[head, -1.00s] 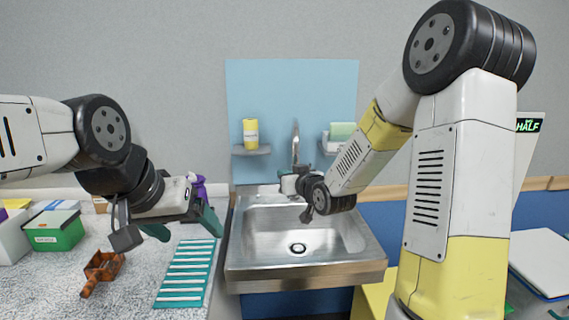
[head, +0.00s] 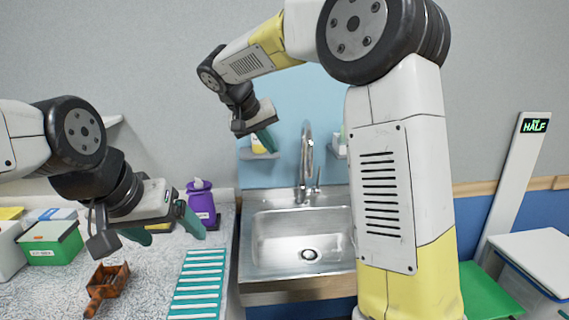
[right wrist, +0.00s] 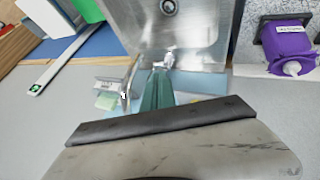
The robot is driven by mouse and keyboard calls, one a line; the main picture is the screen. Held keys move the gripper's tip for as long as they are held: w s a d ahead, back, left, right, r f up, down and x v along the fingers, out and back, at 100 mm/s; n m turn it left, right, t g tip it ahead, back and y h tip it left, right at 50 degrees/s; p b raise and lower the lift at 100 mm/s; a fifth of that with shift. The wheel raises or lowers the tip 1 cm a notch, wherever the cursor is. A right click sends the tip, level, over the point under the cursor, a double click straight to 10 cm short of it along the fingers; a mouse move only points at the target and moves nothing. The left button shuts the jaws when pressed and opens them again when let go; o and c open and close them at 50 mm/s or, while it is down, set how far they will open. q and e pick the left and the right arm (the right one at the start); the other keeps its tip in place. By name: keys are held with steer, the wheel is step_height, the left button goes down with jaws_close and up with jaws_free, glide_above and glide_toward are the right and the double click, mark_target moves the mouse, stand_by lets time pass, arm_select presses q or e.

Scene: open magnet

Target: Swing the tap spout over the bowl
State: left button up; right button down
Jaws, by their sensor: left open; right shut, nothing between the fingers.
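The metal tap (head: 302,186) stands at the back edge of the steel sink. Its tall curved spout (head: 308,145) appears nearly end-on, facing towards me above the back of the sink bowl (head: 285,238); its exact angle is hard to tell. My right gripper (head: 266,142) is shut and empty, raised to the left of the spout and apart from it in the head view. In the right wrist view its teal fingers (right wrist: 157,90) are together, with the spout (right wrist: 130,85) beside them. My left gripper (head: 166,229) is open and empty above the left counter.
A purple bottle (head: 201,203), a teal rack (head: 199,284), a brown scoop-like object (head: 106,285) and a green box (head: 52,242) are on the left counter. A shelf with a yellow item (head: 257,145) is behind my right gripper. My right arm hides the sink's right side.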

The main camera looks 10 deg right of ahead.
mark_target(307, 169)
steer(key=w+d+f, duration=0.4)
steer(key=d+f, duration=0.3)
steer(key=d, duration=0.1)
steer(key=shift+w+d+f, duration=0.2)
steer(key=shift+f, duration=0.15)
steer(key=shift+s+d, duration=0.25)
steer(key=shift+d, duration=0.8)
steer(key=shift+a, duration=0.1)
